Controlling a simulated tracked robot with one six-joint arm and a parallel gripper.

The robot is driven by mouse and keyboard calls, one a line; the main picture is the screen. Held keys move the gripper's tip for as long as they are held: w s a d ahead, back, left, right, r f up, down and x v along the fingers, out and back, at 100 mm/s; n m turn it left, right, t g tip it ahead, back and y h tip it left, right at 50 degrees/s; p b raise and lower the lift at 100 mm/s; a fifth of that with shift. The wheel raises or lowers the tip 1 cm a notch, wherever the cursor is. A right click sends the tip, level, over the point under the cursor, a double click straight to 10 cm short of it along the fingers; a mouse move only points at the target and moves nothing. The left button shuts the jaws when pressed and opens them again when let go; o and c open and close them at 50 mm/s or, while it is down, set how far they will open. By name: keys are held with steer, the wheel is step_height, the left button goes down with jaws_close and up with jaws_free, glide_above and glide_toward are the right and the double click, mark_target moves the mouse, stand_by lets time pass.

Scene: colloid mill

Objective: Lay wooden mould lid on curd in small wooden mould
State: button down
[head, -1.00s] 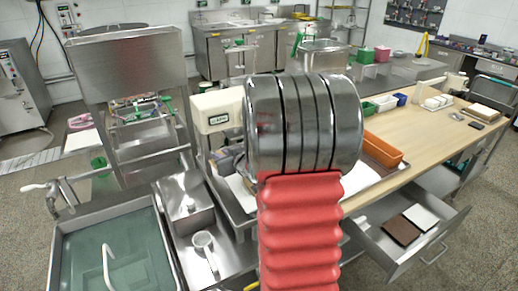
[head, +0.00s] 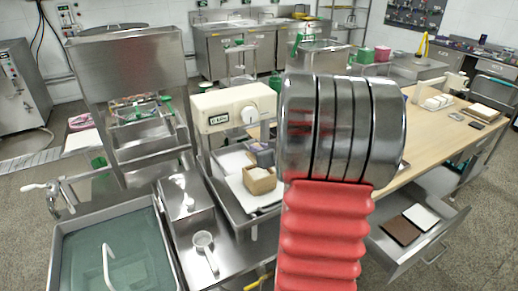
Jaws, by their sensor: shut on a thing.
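A small open wooden box, which looks like the small wooden mould (head: 259,181), stands on a white sheet in a steel tray left of my arm. Something pale, likely curd, shows in its top. I cannot make out the wooden mould lid. My gripper is hidden behind my large metal and red arm, so its fingers and anything between them do not show. A dark item (head: 262,154) sits just behind the mould, partly hidden.
The steel tray (head: 231,203) sits below a cream scale-like machine (head: 232,108). A water-filled sink (head: 115,252) and ladle (head: 204,243) are at left. The wooden table (head: 436,136) lies right, with an open drawer (head: 392,257) below it. My arm blocks the middle.

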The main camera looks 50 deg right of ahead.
steer(key=shift+f, duration=2.65)
steer(key=shift+s, duration=0.1)
steer(key=shift+f, duration=0.7)
stand_by(0.6)
steer(key=c, duration=1.6)
jaws_free()
steer(key=shift+o, duration=0.4)
steer(key=shift+a, duration=0.1)
steer(key=o, duration=0.4)
